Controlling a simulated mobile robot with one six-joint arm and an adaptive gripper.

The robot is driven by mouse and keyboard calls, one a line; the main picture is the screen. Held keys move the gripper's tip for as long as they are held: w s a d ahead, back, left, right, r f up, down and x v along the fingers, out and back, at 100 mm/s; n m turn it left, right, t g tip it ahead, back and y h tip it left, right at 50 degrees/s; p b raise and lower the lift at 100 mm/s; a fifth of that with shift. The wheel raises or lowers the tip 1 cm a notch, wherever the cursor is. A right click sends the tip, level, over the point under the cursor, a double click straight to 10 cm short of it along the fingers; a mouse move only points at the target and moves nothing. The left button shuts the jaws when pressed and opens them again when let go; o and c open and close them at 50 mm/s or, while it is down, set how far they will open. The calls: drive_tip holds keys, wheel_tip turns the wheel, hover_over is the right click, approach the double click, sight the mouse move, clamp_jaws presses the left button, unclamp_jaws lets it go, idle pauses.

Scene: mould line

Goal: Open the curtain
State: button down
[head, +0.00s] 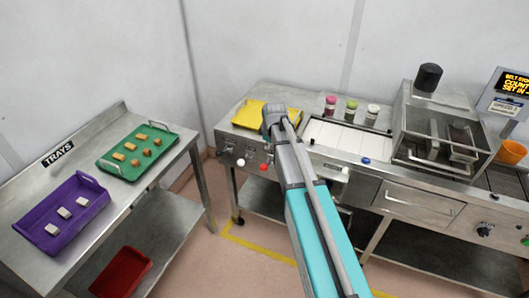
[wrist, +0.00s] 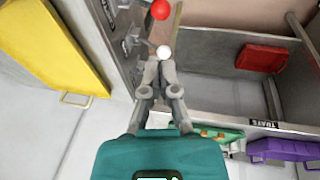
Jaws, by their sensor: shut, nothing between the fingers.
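I cannot make out a cloth curtain in either view. Two knobbed levers stand on the front of the steel line, one with a white knob (head: 241,162) and one with a red knob (head: 264,167). In the wrist view my gripper (wrist: 160,68) is shut and empty. Its fingertips are just short of the white knob (wrist: 164,52); whether they touch it I cannot tell. The red knob (wrist: 160,10) is beyond, at the top edge. In the head view my fingers are hidden by my wrist.
A yellow tray (head: 252,113) lies on the line's left end. A hooded machine (head: 433,130) stands farther right, beside an orange cup (head: 510,152). The trays table at left bears a purple tray (head: 46,238) and a green tray (head: 110,167). A red tray (head: 121,272) is below.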

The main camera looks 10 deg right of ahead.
sight(264, 165)
drive_tip(key=shift+b+x, duration=6.45)
drive_tip(key=shift+x, duration=0.4)
